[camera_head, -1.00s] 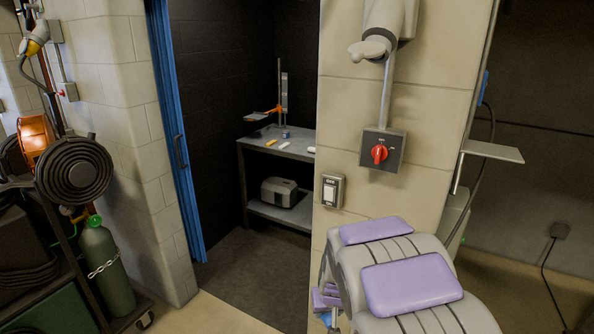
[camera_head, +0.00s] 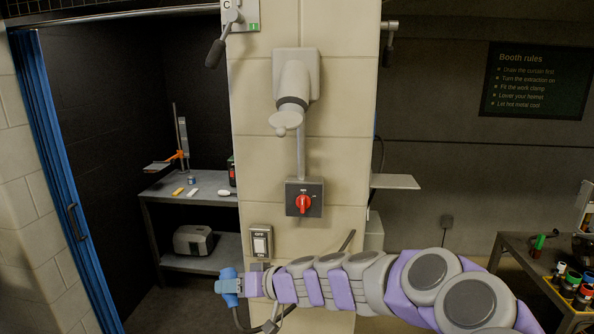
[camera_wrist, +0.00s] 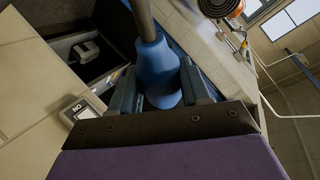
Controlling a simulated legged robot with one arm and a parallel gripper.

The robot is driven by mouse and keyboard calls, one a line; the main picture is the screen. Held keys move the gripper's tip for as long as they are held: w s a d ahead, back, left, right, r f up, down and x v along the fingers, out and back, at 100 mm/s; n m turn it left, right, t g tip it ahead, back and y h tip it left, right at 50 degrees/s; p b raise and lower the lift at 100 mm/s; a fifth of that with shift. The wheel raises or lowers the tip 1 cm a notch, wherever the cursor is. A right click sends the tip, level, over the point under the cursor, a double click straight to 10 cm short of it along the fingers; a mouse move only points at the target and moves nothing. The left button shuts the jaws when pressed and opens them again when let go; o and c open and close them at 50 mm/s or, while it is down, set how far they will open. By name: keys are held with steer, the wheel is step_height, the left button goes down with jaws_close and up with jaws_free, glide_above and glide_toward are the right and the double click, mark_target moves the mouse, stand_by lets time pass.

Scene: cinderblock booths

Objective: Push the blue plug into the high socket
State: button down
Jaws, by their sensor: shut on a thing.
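The blue plug (camera_head: 229,286) is at the tip of my gripper, in front of the lower left part of the block pillar. In the wrist view the plug (camera_wrist: 158,72) stands between the two dark fingers of my gripper (camera_wrist: 162,92), which are shut on it. A cable leads from the plug. A grey socket-like fitting with a round cover (camera_head: 294,85) is high on the pillar, above and to the right of the plug. The plug is well apart from it. The fitting's opening cannot be made out.
A red rotary switch (camera_head: 304,202) sits under the fitting on a conduit. A light switch (camera_head: 261,244) is just above my arm. A small shelf (camera_head: 394,182) juts out right of the pillar.

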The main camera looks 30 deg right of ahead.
steer(key=r+y, duration=0.1)
steer(key=r, duration=0.2)
steer(key=d+r+y+p, duration=0.1)
steer(key=r, duration=0.2)
steer(key=r+t, duration=0.1)
steer(key=r, duration=0.3)
steer(key=shift+w+d+y+p, duration=0.1)
steer(key=shift+d+y+p, duration=0.05)
steer(key=shift+y+p, duration=0.25)
steer(key=s+d+r+t+y+p, duration=0.1)
steer(key=s+d+r+y, duration=0.1)
steer(key=d+r, duration=0.5)
steer(key=s+d+r+t+y+p, duration=0.1)
steer(key=s+d+r+p, duration=0.1)
steer(key=d+r, duration=0.6)
steer(key=w+a+r+p, duration=0.2)
steer(key=w+r+p, duration=0.1)
steer(key=r+p, duration=0.3)
steer(key=shift+w+a+r+p, duration=0.2)
steer(key=shift+r+p, duration=0.1)
steer(key=shift+r, duration=0.55)
